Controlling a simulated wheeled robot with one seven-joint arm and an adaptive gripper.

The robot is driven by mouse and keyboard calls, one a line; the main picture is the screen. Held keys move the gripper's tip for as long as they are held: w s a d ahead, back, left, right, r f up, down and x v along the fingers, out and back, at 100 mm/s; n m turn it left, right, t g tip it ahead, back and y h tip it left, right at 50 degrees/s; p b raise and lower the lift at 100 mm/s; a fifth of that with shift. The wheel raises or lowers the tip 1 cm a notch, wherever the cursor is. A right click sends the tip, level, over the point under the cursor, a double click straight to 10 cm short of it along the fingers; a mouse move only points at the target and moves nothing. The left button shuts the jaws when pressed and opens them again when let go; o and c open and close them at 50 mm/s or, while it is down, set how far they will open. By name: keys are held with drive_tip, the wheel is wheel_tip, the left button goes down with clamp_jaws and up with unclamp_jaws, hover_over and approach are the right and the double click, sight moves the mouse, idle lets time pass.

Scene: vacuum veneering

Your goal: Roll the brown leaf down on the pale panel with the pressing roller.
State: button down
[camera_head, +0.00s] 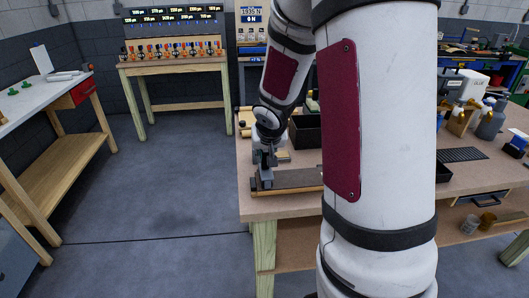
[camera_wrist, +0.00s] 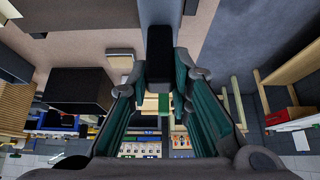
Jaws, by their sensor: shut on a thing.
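The brown leaf (camera_head: 298,179) lies on the pale panel near the left front corner of the workbench. The panel shows mainly as a thin light edge (camera_head: 292,191) along the near side of the leaf. My gripper (camera_head: 266,171) is low over the left end of the leaf. In the wrist view my gripper (camera_wrist: 162,82) has its green-padded fingers closed around a dark tool, which I take as the pressing roller (camera_wrist: 160,48). Whether the roller touches the leaf is hidden. My arm covers the right end of the panel.
A black bin (camera_head: 306,131) stands just behind the panel; it also shows in the wrist view (camera_wrist: 78,88). A dark slotted mat (camera_head: 462,154) and several bottles are on the right of the workbench (camera_head: 275,207). Floor is clear to the left.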

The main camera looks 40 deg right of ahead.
drive_tip(key=s+d+p, duration=0.4)
drive_tip(key=d+p, duration=0.2)
drive_tip(key=d, duration=0.1)
drive_tip(key=s+d+p, duration=0.5)
drive_tip(key=d+p, duration=0.1)
drive_tip(key=d, duration=0.2)
drive_tip(key=shift+s+d, duration=0.15)
drive_tip(key=shift+s, duration=0.1)
idle(1.9)
drive_tip(key=w+a+b, duration=0.4)
drive_tip(key=w+a, duration=0.4)
drive_tip(key=a, duration=0.5)
idle(1.9)
drive_tip(key=shift+w+a+f+b, duration=0.1)
drive_tip(key=shift+w+a+b, duration=0.3)
drive_tip(key=shift+a, duration=0.3)
drive_tip(key=shift+w+a+b, duration=0.25)
drive_tip(key=shift+w+a, duration=0.2)
drive_tip(key=shift+a, duration=0.2)
